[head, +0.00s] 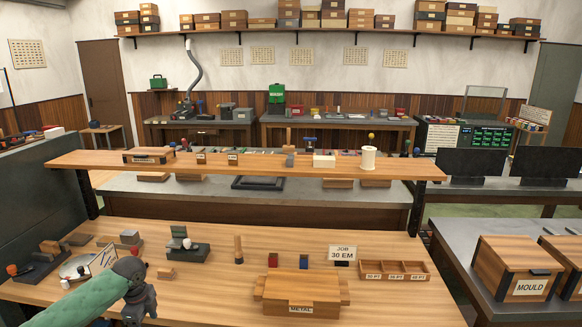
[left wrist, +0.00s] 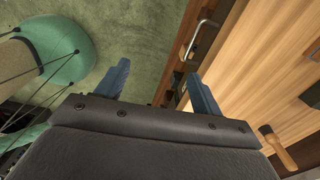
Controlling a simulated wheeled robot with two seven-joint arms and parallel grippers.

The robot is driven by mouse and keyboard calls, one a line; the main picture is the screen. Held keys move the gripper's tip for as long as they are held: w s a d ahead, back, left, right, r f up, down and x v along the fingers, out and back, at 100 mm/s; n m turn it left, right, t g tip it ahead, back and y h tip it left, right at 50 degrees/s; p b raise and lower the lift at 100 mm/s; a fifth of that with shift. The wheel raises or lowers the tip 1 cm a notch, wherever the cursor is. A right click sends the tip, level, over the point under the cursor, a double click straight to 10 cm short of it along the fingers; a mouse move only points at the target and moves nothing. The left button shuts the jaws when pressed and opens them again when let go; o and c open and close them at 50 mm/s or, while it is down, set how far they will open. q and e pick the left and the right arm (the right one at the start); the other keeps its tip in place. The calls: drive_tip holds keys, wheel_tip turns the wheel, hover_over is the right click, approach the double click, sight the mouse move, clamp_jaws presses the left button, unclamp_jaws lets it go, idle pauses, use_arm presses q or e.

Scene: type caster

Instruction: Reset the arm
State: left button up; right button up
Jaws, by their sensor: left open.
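My left arm comes in from the lower left of the head view, a green sleeve ending in a dark wrist over the front left of the wooden bench (head: 210,300). The fingers of my left gripper are not clear in the head view. In the left wrist view my left gripper (left wrist: 158,85) has its two blue fingers spread apart with nothing between them. Green floor and the bench's edge with a metal handle (left wrist: 198,38) show beyond the fingers. My right arm is in neither view.
A wooden METAL box (head: 300,290), a divided tray (head: 392,270) and a JOB 30 EM card (head: 343,253) stand on the bench. A round plate (head: 76,266) and small blocks lie at the left. A raised shelf (head: 250,166) spans the back. A MOULD box (head: 517,266) is at right.

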use_arm(q)
drive_tip(key=s+d+f+n, duration=0.3)
drive_tip(key=s+d+f, duration=0.2)
drive_tip(key=f, duration=0.5)
drive_tip(key=s+d+f+n+t+h, duration=0.15)
drive_tip(key=s+d+f, duration=0.3)
drive_tip(key=f, duration=0.65)
drive_tip(key=s+d+f+n, duration=0.4)
drive_tip(key=s+d+f, duration=0.15)
drive_tip(key=f, duration=0.45)
drive_tip(key=s+d+f+n, duration=0.2)
drive_tip(key=s+f, duration=0.4)
drive_tip(key=s, duration=0.3)
drive_tip(key=s+d+f+n, duration=0.3)
drive_tip(key=s+f, duration=0.3)
drive_tip(key=s, duration=0.3)
drive_tip(key=s+d+f+n+y, duration=0.1)
drive_tip(key=s+d+f, duration=0.3)
drive_tip(key=s, duration=0.6)
drive_tip(key=shift+f+n, duration=0.85)
drive_tip(key=shift+f, duration=0.2)
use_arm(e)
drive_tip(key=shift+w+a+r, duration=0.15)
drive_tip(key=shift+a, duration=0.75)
use_arm(q)
drive_tip(key=shift+s, duration=0.1)
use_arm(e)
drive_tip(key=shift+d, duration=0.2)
